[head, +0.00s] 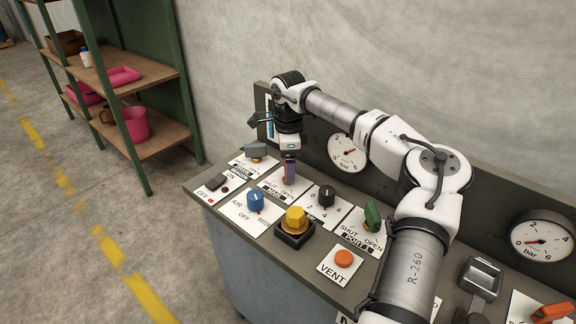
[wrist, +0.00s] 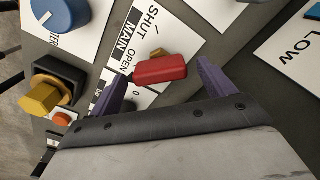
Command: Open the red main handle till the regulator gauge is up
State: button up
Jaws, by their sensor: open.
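The red main handle (wrist: 162,70) shows in the wrist view on a white plate marked SHUT, MAIN and OPEN (wrist: 150,32). My gripper (wrist: 160,88) is open, with one purple finger on either side of the handle; I cannot tell whether either touches it. In the head view my gripper (head: 289,172) points down over the MAIN plate and hides the handle. A round bar gauge (head: 347,152) stands on the back panel behind my arm, and a second bar gauge (head: 542,236) is at the right. I cannot tell which is the regulator gauge.
Close around are a blue knob (head: 255,201), a yellow knob (head: 295,219), a black dial (head: 327,196), a green handle (head: 373,214) and a grey handle (head: 255,151). An orange VENT button (head: 343,258) is nearer the front. Shelves (head: 150,84) stand at the left.

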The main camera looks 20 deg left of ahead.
notch_tip(320, 180, up, 13)
jog(key=b, duration=0.1)
jog(key=shift+f+b, duration=0.15)
jog(key=shift+b, duration=0.15)
